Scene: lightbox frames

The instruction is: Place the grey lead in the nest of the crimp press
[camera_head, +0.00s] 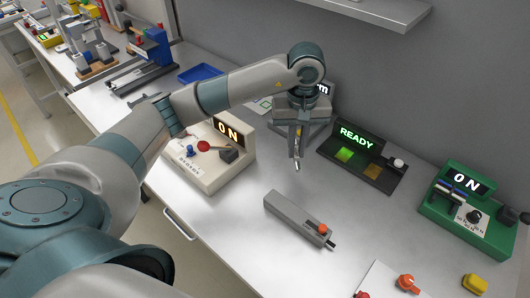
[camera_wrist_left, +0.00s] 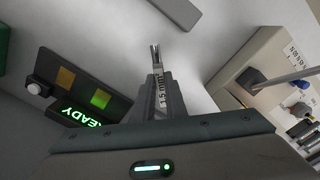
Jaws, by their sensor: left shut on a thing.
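My left gripper (camera_head: 297,140) is shut on a slim grey piece with a forked metal tip (camera_head: 298,165), which I take as the grey lead. It hangs tip down above the bench, between the cream box and the READY panel. The forked tip (camera_wrist_left: 156,54) also shows in the left wrist view, beyond the fingers, beside a strip marked 1.5 mm. The fingers hide much of the piece. I cannot tell for sure which device is the crimp press; a cream box (camera_head: 203,171) with a lit ON display and red knob stands left of the gripper. My right gripper is not in view.
A dark READY panel (camera_head: 371,171) with green and amber pads stands right of the gripper. A long grey block (camera_head: 290,214) with an orange knob lies nearer. A green ON box (camera_head: 488,234) stands at right. A blue tray (camera_head: 200,74) lies behind my arm. Bench between is clear.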

